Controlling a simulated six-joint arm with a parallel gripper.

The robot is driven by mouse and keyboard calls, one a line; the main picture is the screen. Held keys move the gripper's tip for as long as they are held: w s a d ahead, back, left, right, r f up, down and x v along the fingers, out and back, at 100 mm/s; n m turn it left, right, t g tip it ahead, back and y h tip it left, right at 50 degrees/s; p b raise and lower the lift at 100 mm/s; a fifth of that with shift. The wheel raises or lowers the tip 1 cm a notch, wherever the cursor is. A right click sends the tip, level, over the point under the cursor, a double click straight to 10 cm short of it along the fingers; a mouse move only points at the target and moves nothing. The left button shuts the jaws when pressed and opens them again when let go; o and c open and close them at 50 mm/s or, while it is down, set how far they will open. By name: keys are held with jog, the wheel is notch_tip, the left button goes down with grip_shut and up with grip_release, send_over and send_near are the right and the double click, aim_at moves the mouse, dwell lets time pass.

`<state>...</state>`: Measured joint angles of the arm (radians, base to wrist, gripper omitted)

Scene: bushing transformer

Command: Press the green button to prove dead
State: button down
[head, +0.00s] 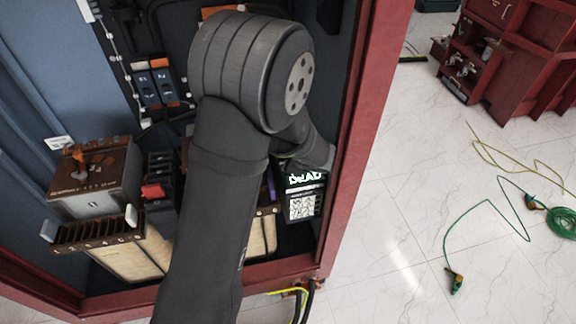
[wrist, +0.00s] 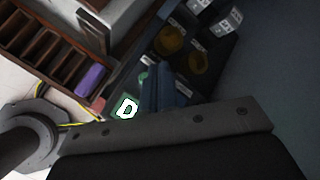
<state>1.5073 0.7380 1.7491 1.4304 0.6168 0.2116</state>
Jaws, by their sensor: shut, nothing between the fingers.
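A dark panel with a lit sign reading "DEAD" (head: 304,179) is at the lower right inside the red-framed cabinet in the head view. A label reading "DEAD LIGHT" or similar sits under it, too small to read surely. In the wrist view, a lit letter D (wrist: 126,107) shows beside my gripper (wrist: 162,75), whose narrow fingers are shut and empty. A small green spot (wrist: 143,77), perhaps the green button, is partly hidden by the fingers. I cannot tell whether they touch it. My arm hides the gripper in the head view.
A brown slotted rack (head: 94,230) and a box with an orange knob (head: 94,172) stand left in the cabinet. The red frame (head: 364,130) bounds the right side. Green and yellow cables (head: 487,205) lie on the white floor outside.

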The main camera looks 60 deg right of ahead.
jog(key=shift+r, duration=1.6)
jog(key=shift+r, duration=1.9)
